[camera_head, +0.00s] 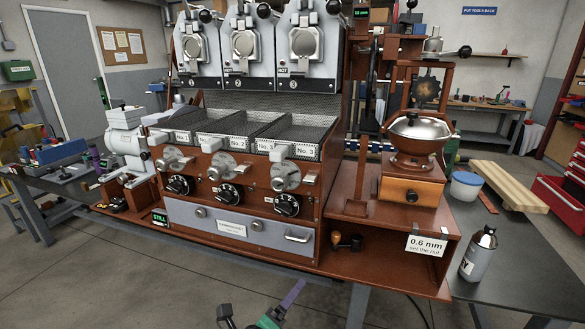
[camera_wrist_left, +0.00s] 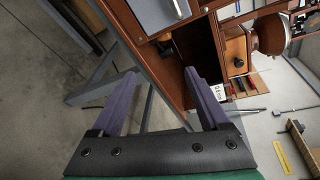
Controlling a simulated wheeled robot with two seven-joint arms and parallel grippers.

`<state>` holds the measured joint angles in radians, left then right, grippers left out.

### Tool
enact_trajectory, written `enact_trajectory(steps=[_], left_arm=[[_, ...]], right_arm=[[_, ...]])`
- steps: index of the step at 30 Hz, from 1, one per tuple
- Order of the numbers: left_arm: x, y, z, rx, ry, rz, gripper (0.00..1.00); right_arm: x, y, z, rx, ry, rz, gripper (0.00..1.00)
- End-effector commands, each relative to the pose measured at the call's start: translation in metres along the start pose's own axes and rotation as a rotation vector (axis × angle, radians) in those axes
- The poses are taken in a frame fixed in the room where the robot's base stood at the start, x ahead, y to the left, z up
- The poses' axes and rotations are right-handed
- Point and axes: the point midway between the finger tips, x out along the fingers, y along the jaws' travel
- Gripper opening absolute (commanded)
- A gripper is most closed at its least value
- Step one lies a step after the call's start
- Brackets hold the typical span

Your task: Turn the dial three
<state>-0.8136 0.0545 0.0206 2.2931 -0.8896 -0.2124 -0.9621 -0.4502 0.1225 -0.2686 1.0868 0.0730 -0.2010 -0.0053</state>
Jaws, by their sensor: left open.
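The sample roaster shows three black dials in a row in the head view, below three metal lever plates. The rightmost dial (camera_head: 287,205), under the tray labelled "No. 3" (camera_head: 267,145), is dial three; its pointer mark is too small to read. The middle dial (camera_head: 228,193) and the left dial (camera_head: 179,186) sit beside it. My left gripper (camera_head: 290,296) is at the bottom edge, low in front of the roaster and well apart from the dials. In the left wrist view its purple fingers (camera_wrist_left: 161,76) are spread with nothing between them. My right gripper is out of view.
A grey drawer (camera_head: 230,228) with a metal handle lies below the dials. A wooden grinder (camera_head: 411,190) stands to the right on a shelf with a "0.6 mm" card (camera_head: 427,246). The floor in front is clear.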

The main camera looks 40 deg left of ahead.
Motion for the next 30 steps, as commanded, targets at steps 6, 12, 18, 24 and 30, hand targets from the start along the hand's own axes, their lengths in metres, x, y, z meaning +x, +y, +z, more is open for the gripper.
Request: enact_trajectory(steps=[6, 12, 18, 24, 30], left_arm=[[-0.047, -0.153, 0.117, 0.833, -0.28, 0.032, 0.79], [-0.048, -0.168, 0.132, 1.027, -0.339, 0.06, 0.79], [-0.008, -0.175, 0.145, 1.022, -0.34, 0.056, 0.79], [0.045, -0.178, 0.161, 1.02, -0.339, 0.057, 0.79], [0.079, -0.179, 0.17, 1.019, -0.337, 0.058, 0.79]], right_arm=[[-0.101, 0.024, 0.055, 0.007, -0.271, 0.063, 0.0], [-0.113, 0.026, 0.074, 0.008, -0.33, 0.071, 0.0], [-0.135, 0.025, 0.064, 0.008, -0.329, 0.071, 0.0], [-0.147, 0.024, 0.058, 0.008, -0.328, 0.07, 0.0], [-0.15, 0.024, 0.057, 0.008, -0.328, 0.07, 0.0]])
